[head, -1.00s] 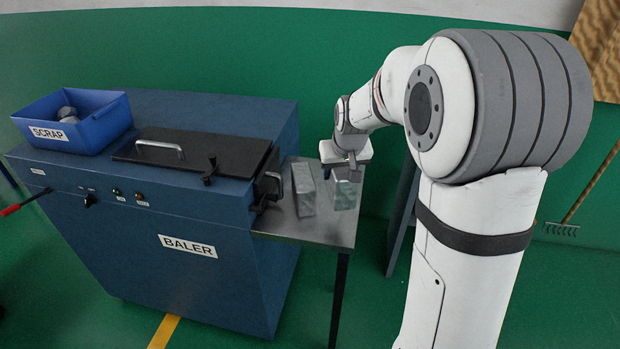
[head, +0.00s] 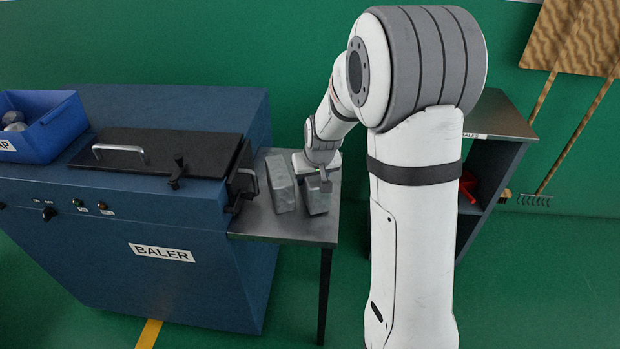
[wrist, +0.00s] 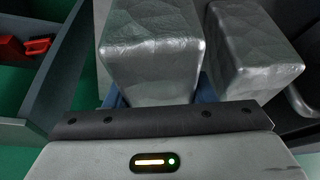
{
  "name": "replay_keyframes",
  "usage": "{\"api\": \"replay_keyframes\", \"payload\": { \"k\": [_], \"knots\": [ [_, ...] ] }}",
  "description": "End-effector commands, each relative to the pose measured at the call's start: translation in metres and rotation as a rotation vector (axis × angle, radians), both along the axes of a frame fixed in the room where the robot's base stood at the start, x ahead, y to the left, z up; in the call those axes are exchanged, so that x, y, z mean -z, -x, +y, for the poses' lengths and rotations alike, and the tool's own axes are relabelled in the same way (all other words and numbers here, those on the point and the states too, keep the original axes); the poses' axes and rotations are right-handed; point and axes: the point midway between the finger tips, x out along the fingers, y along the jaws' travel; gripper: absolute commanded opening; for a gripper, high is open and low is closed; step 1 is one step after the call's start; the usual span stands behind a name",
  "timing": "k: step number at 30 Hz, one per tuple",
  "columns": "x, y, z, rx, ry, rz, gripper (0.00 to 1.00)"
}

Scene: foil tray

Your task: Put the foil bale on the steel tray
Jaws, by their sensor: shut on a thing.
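My gripper (head: 324,178) is shut on a silvery, crinkled foil bale (head: 317,199), reaching it from above. In the wrist view this bale (wrist: 152,50) sits between blue finger pads, partly hidden below by the gripper body. A second foil bale (head: 281,185) stands just left of it on a steel side plate (head: 290,229) joined to the baler. I cannot tell whether the held bale touches the plate. A cabinet with a bare grey metal top (head: 502,118) stands at the right behind my arm. Its label is partly hidden and reads "ALES".
The blue baler (head: 120,235) fills the left, with a black lid (head: 150,152) and latch handles close to the bales. A blue scrap bin (head: 55,135) sits on it. A red item (head: 467,186) lies in the cabinet.

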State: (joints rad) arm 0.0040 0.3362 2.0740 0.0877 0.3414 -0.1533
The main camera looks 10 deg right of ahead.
Motion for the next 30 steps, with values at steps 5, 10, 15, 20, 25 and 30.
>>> {"api": "replay_keyframes", "payload": {
  "k": [5,10,15,20,25,30],
  "knots": [
    [0.0049,-0.0005,0.0004,-0.001,0.0,-0.002,0.19],
    [0.0074,-0.0004,0.0006,-0.002,0.001,-0.002,0.19],
    [0.0077,-0.0001,0.0009,-0.002,0.001,-0.001,0.6],
    [0.0077,-0.0002,0.0011,-0.002,0.0,-0.001,0.72],
    [0.0076,-0.0001,0.0013,-0.002,0.0,-0.001,0.72],
    [0.001,0.0006,0.0015,-0.003,0.0,-0.003,0.72]
  ]
}}
